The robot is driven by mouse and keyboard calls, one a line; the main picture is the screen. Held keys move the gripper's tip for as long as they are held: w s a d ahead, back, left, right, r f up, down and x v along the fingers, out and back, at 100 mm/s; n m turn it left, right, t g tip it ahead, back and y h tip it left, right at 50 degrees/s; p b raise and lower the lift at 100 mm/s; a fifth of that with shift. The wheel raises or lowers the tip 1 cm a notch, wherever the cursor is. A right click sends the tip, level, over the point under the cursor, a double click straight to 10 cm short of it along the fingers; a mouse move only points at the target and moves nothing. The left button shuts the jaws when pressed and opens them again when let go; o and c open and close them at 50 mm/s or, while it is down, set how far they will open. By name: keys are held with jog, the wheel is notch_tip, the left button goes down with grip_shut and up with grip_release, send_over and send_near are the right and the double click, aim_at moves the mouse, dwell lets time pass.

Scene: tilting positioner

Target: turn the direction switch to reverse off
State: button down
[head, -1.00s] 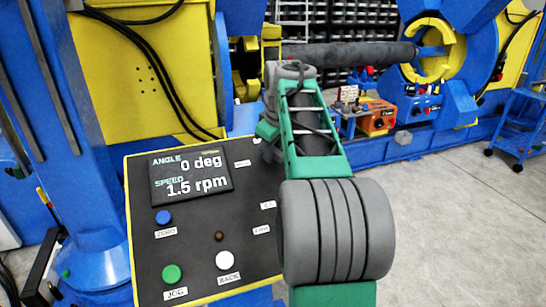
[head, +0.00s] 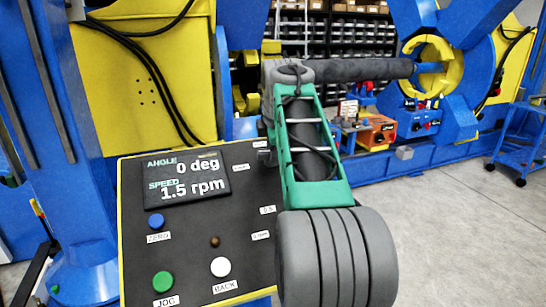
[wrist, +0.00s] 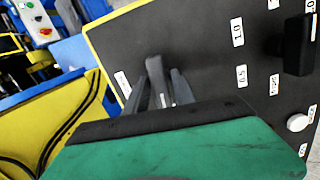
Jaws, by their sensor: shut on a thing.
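The direction switch is not clearly visible in either view; it seems to be between or behind my fingers. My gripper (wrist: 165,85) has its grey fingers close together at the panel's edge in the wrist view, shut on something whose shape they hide. In the head view my gripper (head: 264,155) is at the upper right of the dark control panel (head: 190,228), largely hidden by my arm. Small white labels (head: 240,168) lie just left of the fingers. Their words are too small to read, so I cannot tell the switch's position.
The panel display (head: 187,178) reads 0 deg and 1.5 rpm. Blue (head: 155,221), green (head: 162,281) and white (head: 221,267) buttons sit lower left. A black knob (wrist: 297,45) stands beside number labels in the wrist view. Blue and yellow machinery surrounds the panel; floor is open at right.

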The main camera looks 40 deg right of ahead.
jog(key=shift+n, duration=0.5)
jog(key=c, duration=1.3)
grip_release()
jog(key=p+v, duration=0.1)
jog(key=v, duration=0.7)
jog(key=shift+f, duration=0.1)
